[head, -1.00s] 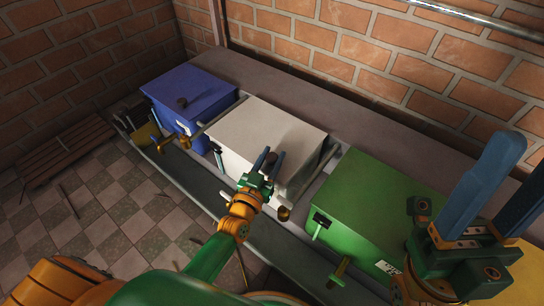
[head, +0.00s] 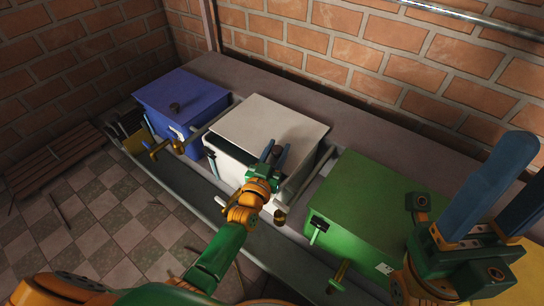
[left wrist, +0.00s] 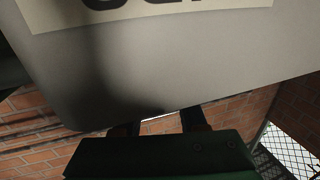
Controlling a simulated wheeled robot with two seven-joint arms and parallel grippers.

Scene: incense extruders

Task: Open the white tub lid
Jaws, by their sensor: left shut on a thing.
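The white tub (head: 222,170) stands in the middle of a row of tubs, with its pale lid (head: 265,122) on top. A dark strip shows under the lid's left front edge, so the lid looks slightly raised at the front. My left gripper (head: 277,152) is at the front of the lid, its blue fingers shut on the dark lid knob (head: 276,150). The left wrist view shows a large pale panel (left wrist: 180,75) with part of a black-lettered label, close to the dark fingers. My right gripper (head: 505,195) is open and empty above the right end of the row.
A blue tub (head: 190,95) stands to the left and a green tub (head: 375,205) to the right, close to the white one. Taps stick out at the fronts. A brick wall (head: 340,45) rises behind. A wooden pallet (head: 50,160) lies on the tiled floor.

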